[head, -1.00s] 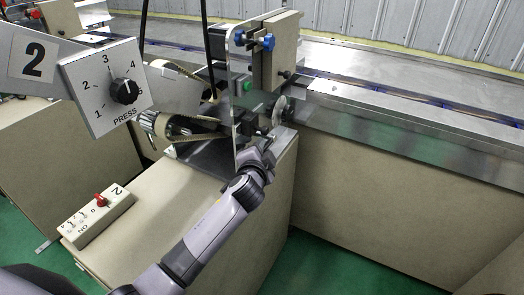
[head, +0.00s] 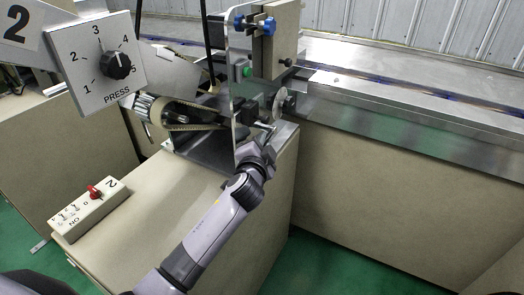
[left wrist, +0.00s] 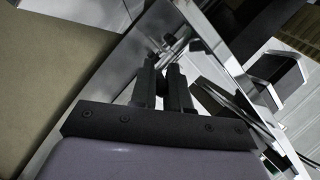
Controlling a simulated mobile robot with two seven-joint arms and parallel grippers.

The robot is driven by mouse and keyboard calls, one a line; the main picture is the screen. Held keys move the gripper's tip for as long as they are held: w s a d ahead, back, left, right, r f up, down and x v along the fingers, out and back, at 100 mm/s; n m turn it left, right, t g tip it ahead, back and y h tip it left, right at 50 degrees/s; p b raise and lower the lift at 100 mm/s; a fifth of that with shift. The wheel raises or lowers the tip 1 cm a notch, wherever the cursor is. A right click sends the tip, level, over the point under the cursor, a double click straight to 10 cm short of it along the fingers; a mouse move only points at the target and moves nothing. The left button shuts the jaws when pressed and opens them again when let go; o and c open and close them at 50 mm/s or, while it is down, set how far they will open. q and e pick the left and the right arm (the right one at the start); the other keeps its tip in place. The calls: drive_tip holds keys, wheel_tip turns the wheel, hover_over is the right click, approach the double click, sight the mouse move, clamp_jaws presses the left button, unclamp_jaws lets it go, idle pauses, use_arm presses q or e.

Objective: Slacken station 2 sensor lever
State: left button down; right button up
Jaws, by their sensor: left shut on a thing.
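The station 2 machine shows in the head view with a clear upright plate (head: 240,85) at its front. A thin metal lever (head: 264,127) is low at the plate's right side. My left gripper (head: 261,139) reaches up to it from below. In the left wrist view, my left gripper's (left wrist: 165,72) two dark fingers are close together, shut on the small shiny lever (left wrist: 168,46) at their tips. The fingertips hide part of the lever. My right gripper is not in view.
A PRESS dial panel (head: 95,62) hangs at upper left. A switch box (head: 90,207) with a red knob lies on the beige cabinet (head: 175,215). A pale disc (head: 279,104) is just right of the lever. A metal conveyor (head: 410,100) runs along the right.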

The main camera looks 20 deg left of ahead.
use_arm(q)
drive_tip(key=shift+d, duration=0.1)
idle(0.3)
drive_tip(key=c, duration=1.4)
unclamp_jaws()
drive_tip(key=s, duration=0.7)
drive_tip(key=shift+d+r, duration=0.3)
drive_tip(key=shift+d, duration=0.15)
